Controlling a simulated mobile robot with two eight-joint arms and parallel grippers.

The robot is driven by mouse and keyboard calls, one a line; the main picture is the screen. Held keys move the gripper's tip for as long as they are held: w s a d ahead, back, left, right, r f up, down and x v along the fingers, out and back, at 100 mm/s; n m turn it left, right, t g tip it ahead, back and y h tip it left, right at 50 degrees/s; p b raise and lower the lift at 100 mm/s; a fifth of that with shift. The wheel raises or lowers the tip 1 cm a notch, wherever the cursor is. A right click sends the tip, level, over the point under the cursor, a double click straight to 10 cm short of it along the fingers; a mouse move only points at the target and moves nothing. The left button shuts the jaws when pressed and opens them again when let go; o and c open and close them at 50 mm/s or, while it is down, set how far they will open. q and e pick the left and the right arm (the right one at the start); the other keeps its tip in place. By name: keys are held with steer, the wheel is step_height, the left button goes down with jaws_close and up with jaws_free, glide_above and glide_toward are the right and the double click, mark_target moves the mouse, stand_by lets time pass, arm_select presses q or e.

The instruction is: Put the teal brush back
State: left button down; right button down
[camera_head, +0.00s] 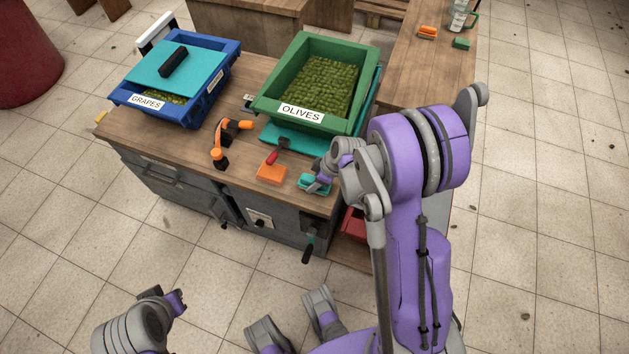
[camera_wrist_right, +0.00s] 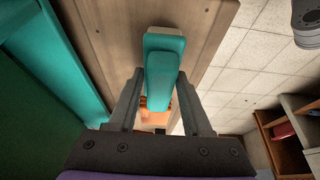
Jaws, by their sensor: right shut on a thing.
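The teal brush (camera_head: 308,186) is at the front right corner of the wooden worktop (camera_head: 190,150). My right gripper (camera_head: 318,180) is shut on it. In the right wrist view the teal brush (camera_wrist_right: 162,70) lies between the two fingers of my right gripper (camera_wrist_right: 158,112), with the wood behind it. I cannot tell whether the brush touches the worktop. My left gripper (camera_head: 176,299) is low at the left, away from the bench and apparently empty. Its jaw opening is not clear.
A blue GRAPES crate (camera_head: 205,108) with a teal lid and a green OLIVES crate (camera_head: 345,125) stand on the worktop. An orange block (camera_head: 271,174), a red-handled tool (camera_head: 274,155) and an orange-and-black tool (camera_head: 219,152) lie nearby. A second table (camera_head: 420,65) holds small items.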

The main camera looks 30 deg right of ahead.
steer(key=shift+f, duration=0.2)
steer(key=shift+c, duration=1.7)
jaws_free()
steer(key=shift+d+r, duration=0.1)
steer(key=shift+r, duration=0.2)
steer(key=s+a+p+v, duration=0.1)
steer(key=p+v, duration=0.1)
steer(key=v, duration=0.8)
steer(key=s+a+r+m+h, duration=0.1)
steer(key=s+a+r+m, duration=0.3)
steer(key=s+r, duration=0.1)
steer(key=s+a+r+m+t+h, duration=0.1)
steer(key=s+a+r+m, duration=0.3)
steer(key=s, duration=0.4)
steer(key=shift+s+a+r+t+h, duration=0.15)
steer(key=shift+a+r+t+h, duration=0.15)
steer(key=shift+r+h, duration=0.25)
